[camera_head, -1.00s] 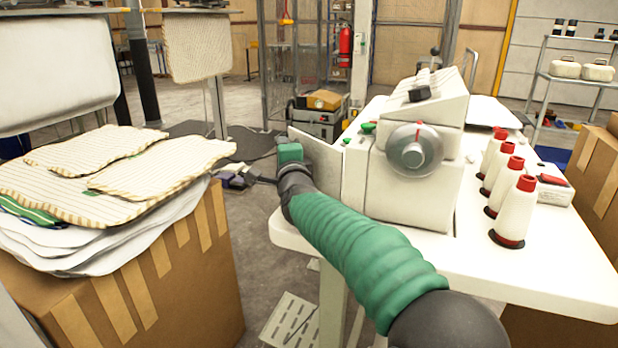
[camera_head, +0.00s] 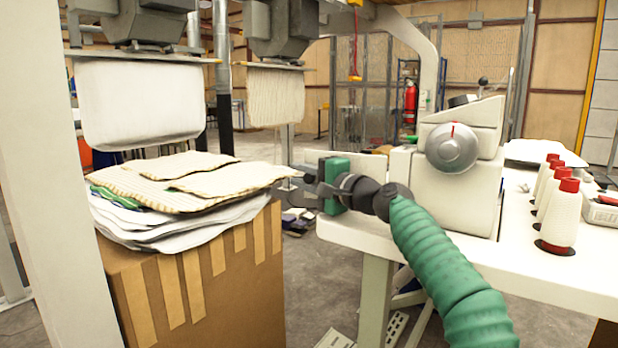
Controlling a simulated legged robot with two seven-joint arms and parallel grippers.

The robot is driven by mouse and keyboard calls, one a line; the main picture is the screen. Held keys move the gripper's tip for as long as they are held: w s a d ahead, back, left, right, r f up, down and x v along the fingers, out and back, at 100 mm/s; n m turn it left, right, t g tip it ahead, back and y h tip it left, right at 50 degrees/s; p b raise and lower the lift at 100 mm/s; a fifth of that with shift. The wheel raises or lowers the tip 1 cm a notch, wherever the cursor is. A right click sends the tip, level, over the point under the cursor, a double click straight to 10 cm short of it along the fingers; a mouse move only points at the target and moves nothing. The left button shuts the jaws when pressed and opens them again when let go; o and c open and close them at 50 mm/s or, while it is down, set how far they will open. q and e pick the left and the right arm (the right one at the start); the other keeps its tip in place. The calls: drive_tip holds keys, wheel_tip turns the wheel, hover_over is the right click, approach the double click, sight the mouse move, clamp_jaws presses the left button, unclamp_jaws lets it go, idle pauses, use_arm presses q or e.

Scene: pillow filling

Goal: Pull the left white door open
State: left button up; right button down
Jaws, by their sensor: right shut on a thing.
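The left white door (camera_head: 362,164) is a thin pale panel standing out to the left from the white sewing machine (camera_head: 456,190). My right arm reaches in from the lower right in a green sleeve, across the machine's front. My right gripper (camera_head: 307,179) has a green body and dark fingers pointing left, at the door's outer left end. It is shut on the door; the grip itself is mostly hidden by the gripper body. My left gripper is not in view.
The machine stands on a white table (camera_head: 425,255) with red-topped thread spools (camera_head: 560,215) at right. A cardboard box (camera_head: 200,285) bearing striped fabric pieces (camera_head: 190,178) stands left, with a floor gap between. A white post (camera_head: 50,180) rises at far left.

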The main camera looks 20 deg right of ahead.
drive_tip(key=shift+s+a+f+n+g+y, duration=0.2)
drive_tip(key=shift+s+a+n+g+y, duration=0.1)
drive_tip(key=shift+y, duration=0.1)
drive_tip(key=c, duration=1.3)
unclamp_jaws()
drive_tip(key=shift+w+f, duration=0.1)
drive_tip(key=shift+o, duration=0.3)
drive_tip(key=shift+d, duration=0.1)
